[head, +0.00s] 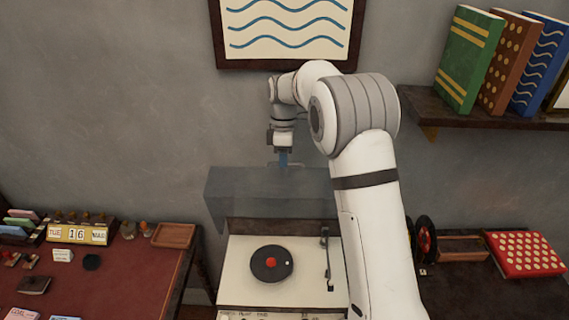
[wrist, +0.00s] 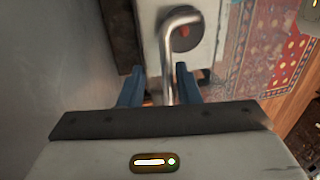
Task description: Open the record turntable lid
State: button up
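The record turntable (head: 235,281) stands in the middle of the head view, with a cream deck, a black record (head: 257,268) with a red centre and a tonearm at right. Its translucent grey lid (head: 240,190) is raised at the back, near the wall. The deck is uncovered. My gripper (head: 284,160) is at the lid's upper edge, by the metal handle (wrist: 167,60). In the wrist view the handle runs between my two blue fingers (wrist: 160,74), which stand apart with gaps beside it. Part of the deck also shows there (wrist: 205,40).
A reddish table (head: 150,270) with a calendar block (head: 77,233) and small items is at left. At right are a red dotted box (head: 525,252) and a film-reel-like object (head: 423,240).

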aim_at(275, 163)
jog(key=shift+r, duration=0.15)
notch_tip(275, 163, up, 10)
jog(key=b, duration=0.2)
dwell(0.4)
jog(key=shift+a+f+b, duration=0.15)
jog(key=shift+f+b, duration=0.15)
jog(key=shift+b, duration=0.55)
jog(key=shift+c, duration=1.4)
jog(key=b, duration=0.2)
jog(key=a+t+b, duration=0.1)
jog(key=b, duration=0.1)
jog(key=shift+s+f+t, duration=0.25)
jog(key=shift+s+t, duration=0.05)
jog(key=shift+s, duration=0.1)
jog(key=f+t+b, duration=0.1)
jog(key=f, duration=0.1)
jog(key=f+b, duration=0.2)
jog(key=a+f+t+b, duration=0.1)
jog(key=f+b, duration=0.1)
jog(key=shift+s+t, duration=0.2)
jog(key=shift+t, duration=0.1)
